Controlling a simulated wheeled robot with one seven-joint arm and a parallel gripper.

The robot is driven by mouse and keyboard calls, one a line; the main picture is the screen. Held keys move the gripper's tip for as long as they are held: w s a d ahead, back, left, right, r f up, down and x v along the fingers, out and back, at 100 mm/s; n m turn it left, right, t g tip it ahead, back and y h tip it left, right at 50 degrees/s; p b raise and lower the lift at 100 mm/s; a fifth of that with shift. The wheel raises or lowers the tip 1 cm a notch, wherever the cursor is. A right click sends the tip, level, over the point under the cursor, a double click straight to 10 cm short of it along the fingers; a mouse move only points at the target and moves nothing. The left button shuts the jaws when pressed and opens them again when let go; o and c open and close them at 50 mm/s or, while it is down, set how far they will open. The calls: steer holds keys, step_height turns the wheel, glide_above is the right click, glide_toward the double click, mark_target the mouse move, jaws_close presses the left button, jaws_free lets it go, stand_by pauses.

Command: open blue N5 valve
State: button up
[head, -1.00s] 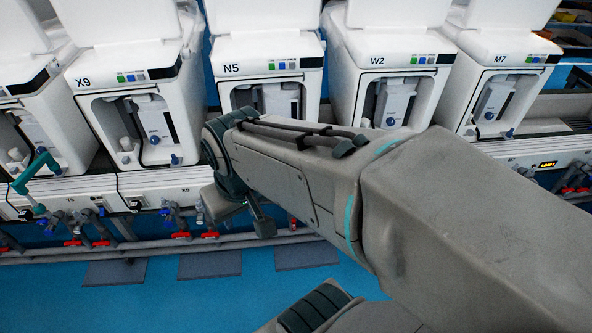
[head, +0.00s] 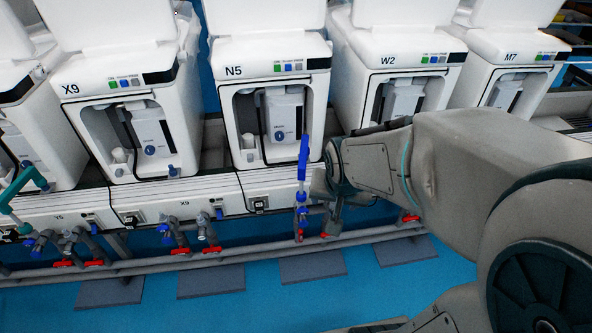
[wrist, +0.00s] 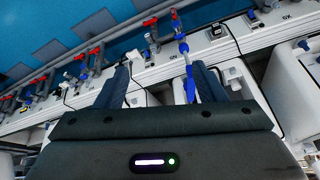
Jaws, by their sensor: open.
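The white N5 unit (head: 270,100) stands at the centre of the head view. A bright blue upright piece (head: 304,155) rises at its lower right corner, with a small blue fitting (head: 301,197) on the pipe below. I cannot tell which of these is the N5 valve's handle. My gripper (head: 317,187) is just right of them, largely hidden by its own wrist. In the wrist view, its two dark fingers (wrist: 162,80) are open, and the blue upright piece (wrist: 188,72) shows between them, close to the right finger. Contact cannot be told.
Neighbouring units X9 (head: 125,110) and W2 (head: 405,85) flank N5. A grey pipe (head: 225,256) with red-handled valves (head: 190,251) runs low along the bench. A teal handle (head: 22,184) stands at far left. The blue floor in front is clear apart from grey mats (head: 211,281).

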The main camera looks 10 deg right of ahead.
steer(key=w+f+m+t+y+b, duration=0.1)
steer(key=w+f+m+b, duration=0.25)
steer(key=f, duration=0.45)
steer(key=w+f+m+t+b, duration=0.1)
steer(key=w+f+m+b, duration=0.15)
steer(key=w+f, duration=0.45)
steer(key=m+t+b, duration=1.1)
steer(key=m+b, duration=1.1)
steer(key=m, duration=0.4)
glide_toward(303, 213)
steer(key=w+b, duration=0.1)
steer(key=w, duration=0.8)
steer(key=shift+w+f+b, duration=0.1)
steer(key=shift+w+b, duration=0.1)
steer(key=shift+b, duration=0.15)
steer(key=shift+c, duration=0.3)
steer(key=c, duration=0.9)
